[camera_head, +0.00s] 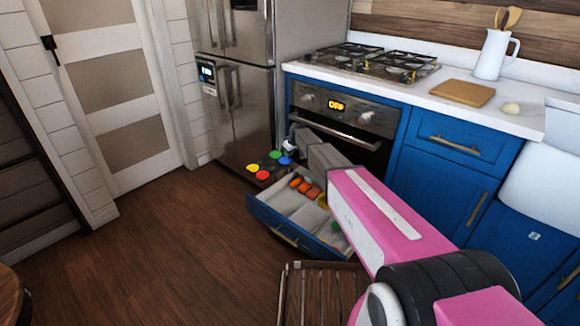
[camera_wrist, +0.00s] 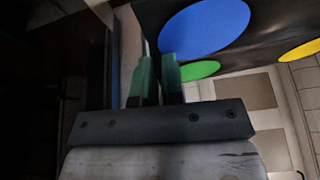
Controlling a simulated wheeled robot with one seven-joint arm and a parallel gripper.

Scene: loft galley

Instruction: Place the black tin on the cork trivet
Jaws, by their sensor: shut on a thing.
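The black tin (camera_head: 269,167) is a dark tray with red, yellow, green and blue round cups. It is in front of the fridge, beside the open drawer's far left end. My gripper (camera_head: 291,146) is at its right edge and shut on it; my arm partly covers that area. In the wrist view the green-tipped fingers (camera_wrist: 158,82) are close together against the tin's dark surface (camera_wrist: 262,35), with blue, green and yellow cups showing. The cork trivet appears to be the flat tan square (camera_head: 463,93) on the white counter, right of the stove, with nothing on it.
A blue drawer (camera_head: 283,235) stands open under my arm, with orange items inside. A slatted wooden seat (camera_head: 322,292) is in front. A gas stove (camera_head: 370,62), white pitcher (camera_head: 494,54) with wooden spoons and a small pale item (camera_head: 511,108) are around the trivet.

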